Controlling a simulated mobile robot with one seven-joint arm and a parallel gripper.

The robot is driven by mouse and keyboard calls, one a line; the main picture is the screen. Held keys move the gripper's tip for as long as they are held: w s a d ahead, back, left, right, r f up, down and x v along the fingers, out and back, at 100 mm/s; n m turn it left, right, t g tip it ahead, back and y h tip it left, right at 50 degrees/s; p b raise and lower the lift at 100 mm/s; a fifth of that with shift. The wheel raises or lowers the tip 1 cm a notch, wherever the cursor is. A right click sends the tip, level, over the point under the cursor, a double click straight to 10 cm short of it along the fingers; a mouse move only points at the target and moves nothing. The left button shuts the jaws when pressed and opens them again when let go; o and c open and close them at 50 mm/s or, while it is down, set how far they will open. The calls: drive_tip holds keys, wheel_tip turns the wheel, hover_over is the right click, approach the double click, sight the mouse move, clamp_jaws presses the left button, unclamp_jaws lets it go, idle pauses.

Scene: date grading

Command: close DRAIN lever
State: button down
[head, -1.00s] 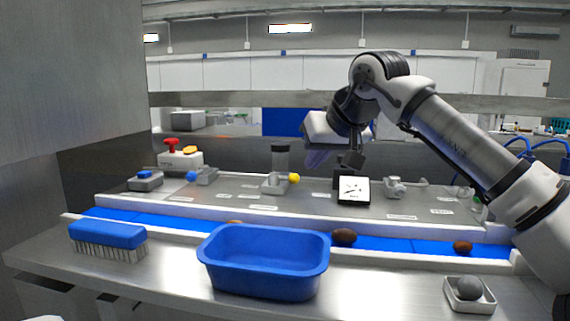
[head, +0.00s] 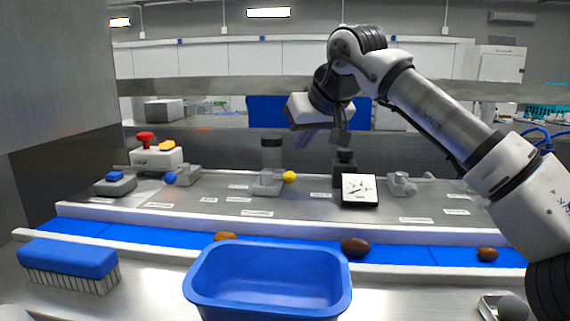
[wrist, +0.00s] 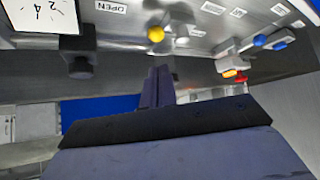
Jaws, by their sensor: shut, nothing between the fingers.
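Three lever fittings stand on the steel panel: one with a blue ball (head: 170,178) at left, one with a yellow ball (head: 289,176) beside a clear dark-capped cylinder (head: 271,160), and a grey one (head: 402,184) at right. Their small labels are unreadable in the head view, so I cannot tell which is DRAIN. The wrist view shows the yellow ball (wrist: 156,33), the blue ball (wrist: 260,40) and a label reading OPEN (wrist: 111,6). My gripper (head: 308,142) is above and behind the panel, apart from the levers. Its fingers (wrist: 157,86) are together and empty.
A square gauge (head: 359,189) stands right of the yellow-ball lever. A red-topped button box (head: 155,155) is at back left. A blue belt with brown dates (head: 355,247) crosses in front. A blue tub (head: 268,290) and a brush (head: 68,262) are nearest.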

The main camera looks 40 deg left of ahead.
drive_tip(key=p+x, duration=0.2)
drive_tip(key=x, duration=0.8)
drive_tip(key=shift+s+d, duration=0.15)
idle(0.5)
